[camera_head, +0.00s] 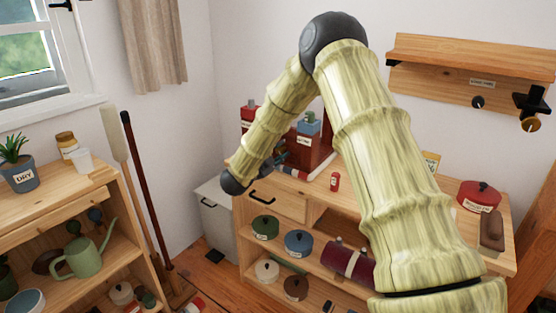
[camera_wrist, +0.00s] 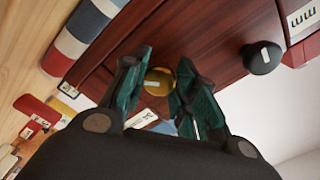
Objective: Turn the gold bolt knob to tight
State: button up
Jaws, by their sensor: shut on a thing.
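A round gold knob (camera_wrist: 157,82) with a pale mark on its face sits on a dark red wooden panel (camera_wrist: 215,30) in the wrist view. My gripper (camera_wrist: 166,72) has its green fingers on either side of this knob and is shut on it. The fingers hide part of the knob's edge. In the head view my gripper (camera_head: 281,158) is small and partly hidden beside the dark red wooden stand (camera_head: 318,150) on the bench.
A black knob (camera_wrist: 262,57) with a white mark is on the same panel, to the right. A blue, white and red striped cylinder (camera_wrist: 80,35) lies close at the left. A small red bottle (camera_head: 335,182) stands on the bench (camera_head: 350,205).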

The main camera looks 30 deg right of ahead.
jog(key=m+b, duration=0.6)
jog(key=shift+f, duration=0.3)
jog(key=shift+r+m+b, duration=0.2)
jog(key=shift+m+b, duration=0.9)
jog(key=shift+m, duration=0.1)
jog(key=shift+r, duration=0.1)
jog(key=shift+c, duration=0.2)
jog(key=o, duration=1.1)
jog(key=shift+c, duration=0.2)
jog(key=shift+a, duration=0.1)
jog(key=v, duration=1.1)
jog(key=shift+s+a, duration=0.15)
jog(key=shift+a, duration=0.25)
